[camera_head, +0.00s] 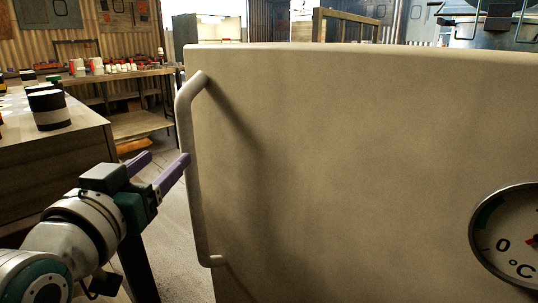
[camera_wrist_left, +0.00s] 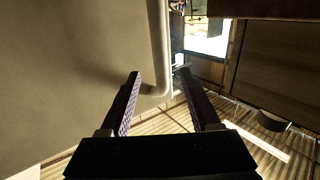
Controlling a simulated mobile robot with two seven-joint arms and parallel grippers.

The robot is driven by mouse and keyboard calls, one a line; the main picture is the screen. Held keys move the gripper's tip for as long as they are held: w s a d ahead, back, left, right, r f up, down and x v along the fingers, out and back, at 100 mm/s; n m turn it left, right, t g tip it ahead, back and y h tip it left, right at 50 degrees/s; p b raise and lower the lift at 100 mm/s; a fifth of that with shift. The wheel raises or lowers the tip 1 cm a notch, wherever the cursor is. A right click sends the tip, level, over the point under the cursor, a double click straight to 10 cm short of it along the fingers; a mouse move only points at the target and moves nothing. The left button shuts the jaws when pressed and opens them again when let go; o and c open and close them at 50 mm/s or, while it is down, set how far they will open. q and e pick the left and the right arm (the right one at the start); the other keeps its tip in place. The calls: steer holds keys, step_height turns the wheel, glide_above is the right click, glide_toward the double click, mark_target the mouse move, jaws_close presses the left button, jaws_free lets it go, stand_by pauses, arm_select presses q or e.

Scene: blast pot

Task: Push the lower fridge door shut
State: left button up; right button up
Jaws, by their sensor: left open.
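The fridge door (camera_head: 340,150) is a large cream panel that fills the middle and right of the head view. Its long upright handle (camera_head: 187,170) runs down its left edge. My left gripper (camera_head: 168,157) is open, its purple fingers just left of the handle in the picture. In the left wrist view the door (camera_wrist_left: 70,60) fills the left side. The lower end of the handle (camera_wrist_left: 162,60) shows between the fingertips of my left gripper (camera_wrist_left: 158,74); I cannot tell whether they touch it. The fridge body is not clearly visible. My right gripper is out of view.
A round °C dial (camera_head: 510,240) sits at the door's lower right. A wooden counter (camera_head: 60,165) with striped cans (camera_head: 48,110) stands at left. A workbench (camera_head: 130,75) with small items is behind it. Bare floor shows between counter and door.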

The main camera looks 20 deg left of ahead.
mark_target(183, 143)
arm_select(q)
steer(key=shift+b+x, duration=1.25)
steer(key=shift+x, duration=3.7)
steer(key=shift+c, duration=0.3)
jaws_close()
